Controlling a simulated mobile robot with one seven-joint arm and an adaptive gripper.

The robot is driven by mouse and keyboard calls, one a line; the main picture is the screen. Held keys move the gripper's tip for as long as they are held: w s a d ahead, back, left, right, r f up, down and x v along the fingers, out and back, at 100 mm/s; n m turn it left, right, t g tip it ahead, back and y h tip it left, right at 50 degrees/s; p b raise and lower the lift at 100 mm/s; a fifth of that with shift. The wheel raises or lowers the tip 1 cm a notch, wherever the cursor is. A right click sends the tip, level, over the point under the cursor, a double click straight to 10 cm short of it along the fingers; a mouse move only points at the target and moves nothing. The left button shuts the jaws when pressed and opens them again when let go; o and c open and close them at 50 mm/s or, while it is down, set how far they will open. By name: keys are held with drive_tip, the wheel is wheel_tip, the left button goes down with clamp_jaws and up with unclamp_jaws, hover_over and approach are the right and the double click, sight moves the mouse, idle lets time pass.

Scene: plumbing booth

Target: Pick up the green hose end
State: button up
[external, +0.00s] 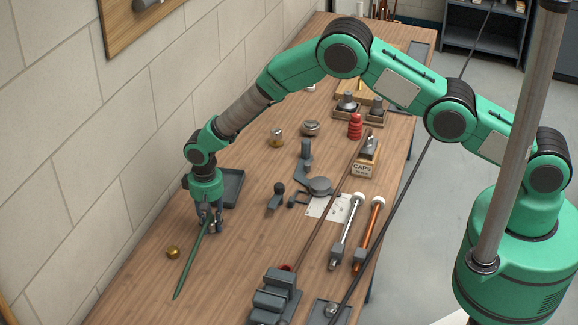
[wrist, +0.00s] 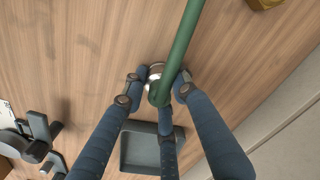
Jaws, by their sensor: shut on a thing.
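The green hose (external: 192,262) is a thin, straight-looking length that runs from my gripper down toward the front left of the wooden bench. In the wrist view the hose (wrist: 180,50) enters from the top edge, and its rounded end sits between my fingertips. My gripper (external: 212,224) points down over the bench's left side. In the wrist view the dark blue fingers of my gripper (wrist: 157,95) are closed around the hose end. A small silvery round piece (wrist: 155,72) shows beside the end; whether it belongs to the hose I cannot tell.
A dark tray (external: 232,188) lies just behind my gripper. A brass fitting (external: 173,252) lies left of the hose. Grey clamp parts (external: 318,186), chrome and copper pipes (external: 346,232) and a grey vise-like block (external: 275,296) stand to the right. The block wall borders the bench on the left.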

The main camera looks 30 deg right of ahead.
sight(209, 214)
drive_tip(key=shift+r, duration=0.15)
drive_tip(key=shift+r, duration=1.05)
drive_tip(key=shift+r+b, duration=0.3)
drive_tip(key=shift+r, duration=0.25)
drive_tip(key=s+d, duration=0.3)
drive_tip(key=d, duration=0.1)
drive_tip(key=s+d+r, duration=0.1)
drive_tip(key=s+d, duration=0.2)
drive_tip(key=s, duration=0.1)
drive_tip(key=s+d+b, duration=0.1)
drive_tip(key=s+d, duration=0.3)
drive_tip(key=shift+d+r, duration=0.25)
drive_tip(key=shift+d, duration=0.1)
